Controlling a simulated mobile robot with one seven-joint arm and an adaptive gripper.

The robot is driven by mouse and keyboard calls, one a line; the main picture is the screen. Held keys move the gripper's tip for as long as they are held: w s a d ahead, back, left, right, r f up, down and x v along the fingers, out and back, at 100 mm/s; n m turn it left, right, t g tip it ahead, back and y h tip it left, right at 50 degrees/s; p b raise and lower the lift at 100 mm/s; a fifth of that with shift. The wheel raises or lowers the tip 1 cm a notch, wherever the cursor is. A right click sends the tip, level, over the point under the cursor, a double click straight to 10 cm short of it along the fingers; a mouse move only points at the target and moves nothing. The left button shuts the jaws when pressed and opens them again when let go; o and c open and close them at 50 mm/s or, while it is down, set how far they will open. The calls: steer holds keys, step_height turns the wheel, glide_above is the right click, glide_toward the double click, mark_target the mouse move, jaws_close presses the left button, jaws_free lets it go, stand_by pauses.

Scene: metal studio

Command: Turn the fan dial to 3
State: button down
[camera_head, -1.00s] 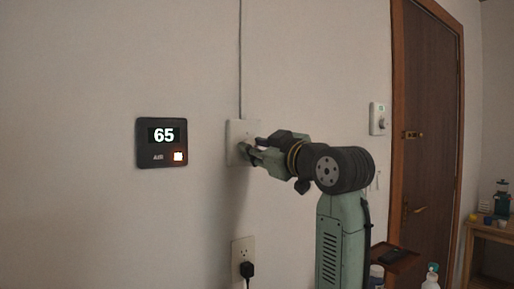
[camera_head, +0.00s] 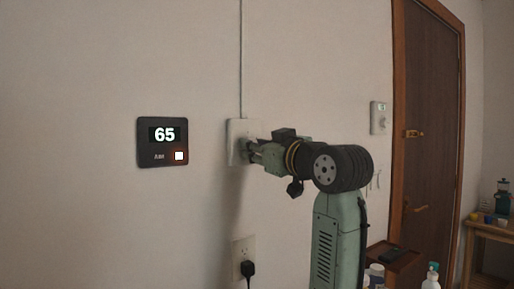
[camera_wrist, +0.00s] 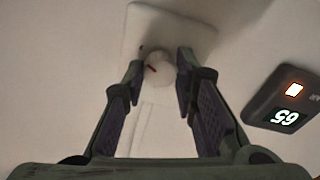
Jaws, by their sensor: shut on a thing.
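The fan dial (camera_wrist: 159,69) is a round white knob with a dark reddish pointer mark, on a pale wall plate (camera_wrist: 200,33). In the wrist view my gripper (camera_wrist: 160,71) has one finger on each side of the knob and is shut on it. In the head view the wall plate (camera_head: 237,128) stands out at mid-wall, and my gripper (camera_head: 248,151) reaches it from the right. The fingers hide the knob there. I cannot read any numbers around the dial.
A black panel (camera_head: 162,142) reading 65, with a lit button, is on the wall left of the plate. Below is an outlet (camera_head: 243,249) with a black plug. A small wall control (camera_head: 379,118) and a brown door (camera_head: 428,140) are at right.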

steer(key=c, duration=1.3)
jaws_free()
steer(key=r+v, duration=0.1)
steer(key=v, duration=1.1)
steer(key=shift+f, duration=0.5)
